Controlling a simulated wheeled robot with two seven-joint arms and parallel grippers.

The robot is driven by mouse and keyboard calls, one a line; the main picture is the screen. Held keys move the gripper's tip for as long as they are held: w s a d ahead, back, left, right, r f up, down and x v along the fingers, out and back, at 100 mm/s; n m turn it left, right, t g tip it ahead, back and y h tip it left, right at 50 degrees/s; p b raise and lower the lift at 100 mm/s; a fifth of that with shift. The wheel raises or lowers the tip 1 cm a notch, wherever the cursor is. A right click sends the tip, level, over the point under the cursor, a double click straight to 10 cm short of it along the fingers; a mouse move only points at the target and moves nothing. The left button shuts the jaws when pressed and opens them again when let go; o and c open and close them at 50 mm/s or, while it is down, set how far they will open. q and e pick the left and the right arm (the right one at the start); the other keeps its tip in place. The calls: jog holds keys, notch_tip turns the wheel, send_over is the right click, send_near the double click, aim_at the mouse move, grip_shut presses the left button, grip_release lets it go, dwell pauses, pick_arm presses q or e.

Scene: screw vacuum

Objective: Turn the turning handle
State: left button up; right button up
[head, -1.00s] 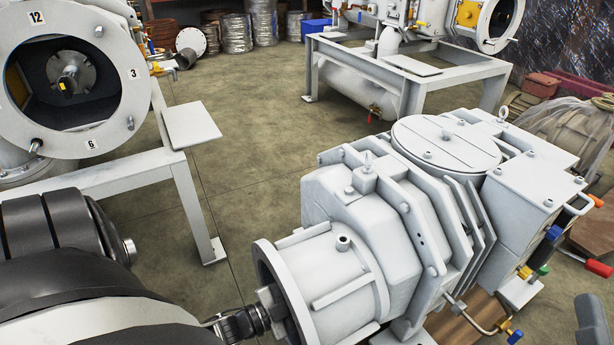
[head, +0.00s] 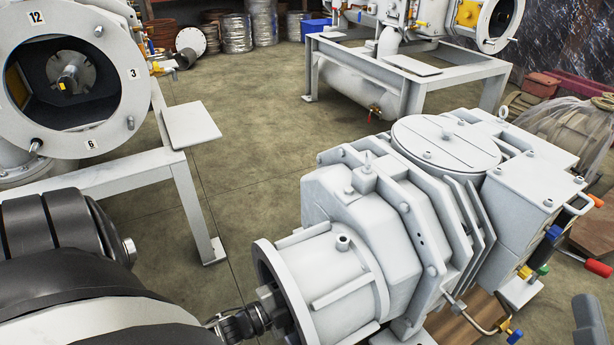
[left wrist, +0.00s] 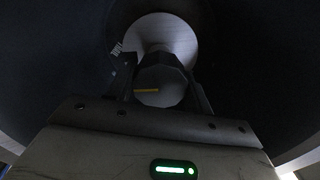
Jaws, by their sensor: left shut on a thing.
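The white screw vacuum pump (head: 350,215) stands in the right half of the head view, its round open flange towards my left arm. The turning handle (head: 274,308) shows as a dark grey block in the mouth of this flange. My left gripper (head: 262,315) reaches it from the lower left and is mostly hidden by my arm and the flange rim. In the left wrist view the handle (left wrist: 160,82) is a dark faceted knob with a yellow line, nearly level. My left gripper (left wrist: 161,92) is shut on it, one finger each side. My right gripper is not seen.
A white stand (head: 182,175) carries another pump (head: 100,135) with a numbered round flange at the left. A further stand (head: 410,70) is at the back. Coloured valve handles (head: 543,255) stick out at the right. The floor (head: 245,140) between is clear.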

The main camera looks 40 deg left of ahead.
pick_arm(q)
jog(key=shift+s, duration=0.1)
jog(key=o, duration=1)
jog(key=p+v, duration=0.2)
jog(key=v, duration=1.4)
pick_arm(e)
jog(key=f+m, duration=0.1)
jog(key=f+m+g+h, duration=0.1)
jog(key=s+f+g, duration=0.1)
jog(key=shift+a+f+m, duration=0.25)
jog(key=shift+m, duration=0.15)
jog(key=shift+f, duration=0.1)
